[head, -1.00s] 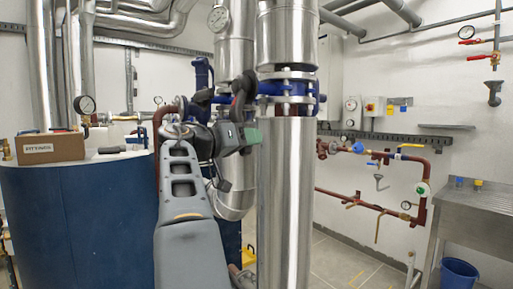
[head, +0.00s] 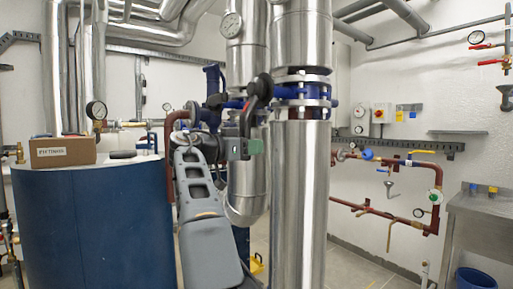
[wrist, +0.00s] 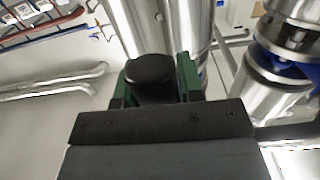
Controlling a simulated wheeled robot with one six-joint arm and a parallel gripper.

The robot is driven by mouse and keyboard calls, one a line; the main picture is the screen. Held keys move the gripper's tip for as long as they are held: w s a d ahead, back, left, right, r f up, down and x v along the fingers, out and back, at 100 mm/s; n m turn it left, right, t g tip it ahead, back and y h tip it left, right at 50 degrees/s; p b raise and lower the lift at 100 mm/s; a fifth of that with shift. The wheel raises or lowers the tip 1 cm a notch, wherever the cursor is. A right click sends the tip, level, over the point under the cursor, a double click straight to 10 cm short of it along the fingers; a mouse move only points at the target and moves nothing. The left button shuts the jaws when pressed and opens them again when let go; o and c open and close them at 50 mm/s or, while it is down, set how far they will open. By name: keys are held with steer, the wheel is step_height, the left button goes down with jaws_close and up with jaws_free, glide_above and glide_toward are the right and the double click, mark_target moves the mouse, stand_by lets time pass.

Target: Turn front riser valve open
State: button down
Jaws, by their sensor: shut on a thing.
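The front riser valve (head: 302,93) is a blue body between flanges on the thick silver riser right of centre in the head view. Its black lever (head: 250,112) slants down and left from a round hub left of the valve. My gripper (head: 247,147) is at the lower end of the lever, just left of the riser. In the wrist view, the rounded black end of the lever (wrist: 153,77) sits between the green finger pads of my gripper (wrist: 155,85), which is shut on it. The exact contact is partly hidden.
Another silver riser (head: 247,165) with a gauge stands close behind my arm. A blue tank (head: 90,225) with a cardboard box (head: 62,151) on top is at left. Red pipes (head: 385,210) and a steel sink (head: 485,222) are at right. Some floor right of the riser is clear.

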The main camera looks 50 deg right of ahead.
steer(key=shift+w+r, duration=0.1)
steer(key=c, duration=1.2)
jaws_free()
steer(key=shift+o, duration=0.8)
steer(key=shift+w, duration=0.1)
steer(key=shift+o, duration=1.4)
steer(key=v, duration=1.3)
steer(key=shift+a+p, duration=0.3)
steer(key=shift+a, duration=0.1)
